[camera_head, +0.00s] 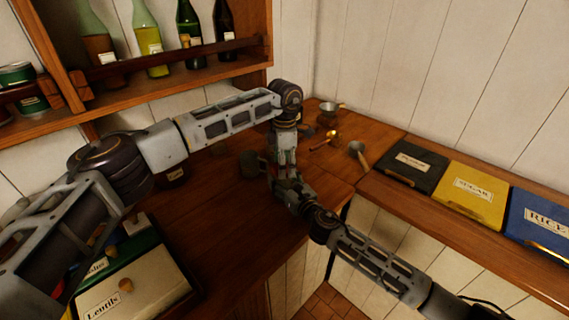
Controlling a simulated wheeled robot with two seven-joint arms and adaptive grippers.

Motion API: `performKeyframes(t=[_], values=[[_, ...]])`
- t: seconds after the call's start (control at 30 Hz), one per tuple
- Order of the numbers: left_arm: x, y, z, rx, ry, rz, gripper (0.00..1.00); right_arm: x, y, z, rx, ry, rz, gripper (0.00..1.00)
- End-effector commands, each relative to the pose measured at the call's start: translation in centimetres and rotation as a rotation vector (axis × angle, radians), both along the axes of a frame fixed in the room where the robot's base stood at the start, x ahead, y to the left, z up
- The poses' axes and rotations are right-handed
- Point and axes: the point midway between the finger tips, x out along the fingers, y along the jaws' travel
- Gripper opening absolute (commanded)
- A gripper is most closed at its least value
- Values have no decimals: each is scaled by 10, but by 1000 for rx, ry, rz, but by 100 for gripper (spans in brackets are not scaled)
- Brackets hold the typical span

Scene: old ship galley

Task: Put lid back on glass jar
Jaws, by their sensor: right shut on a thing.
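My right gripper (281,176) is at the end of the arm from the lower right, over the wooden counter (225,215). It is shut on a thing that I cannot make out. My left arm reaches across from the left and bends down at the corner. Its gripper (284,150) is close by the right one, overlapping it in the picture; its jaws are not clear. A dark labelled jar (174,174) stands on the counter, partly hidden behind my left arm. I cannot tell whether it is the glass jar. I cannot pick out the lid.
A dark mug-like vessel (249,164) stands just left of the grippers. A metal pot (329,113), a brass utensil (326,140) and a ladle (357,151) lie behind. Black (413,165), yellow (472,193) and blue (540,222) boxes line the right counter. Shelf bottles (188,22) stand upper left.

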Motion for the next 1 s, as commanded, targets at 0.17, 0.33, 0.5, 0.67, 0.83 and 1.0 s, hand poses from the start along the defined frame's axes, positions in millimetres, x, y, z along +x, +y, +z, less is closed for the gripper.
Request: performKeyframes(t=[0.17,0.33,0.5,0.67,0.83,1.0], values=[[0,0,1,0,-1,-61,48,0,0,0,-1,1,-1,0],[0,0,1,0,-1,-189,48,0,0,0,-1,1,-1,0],[-1,0,1,0,-1,-328,48,0,0,0,-1,1,-1,0],[-1,0,1,-1,-1,-459,48,0,-1,-1,-1,1,-1,0],[-1,0,1,-1,-1,-598,48,0,-1,-1,-1,1,-1,0],[-2,0,1,-1,0,-735,48,0,-1,-1,-1,1,-1,0]])
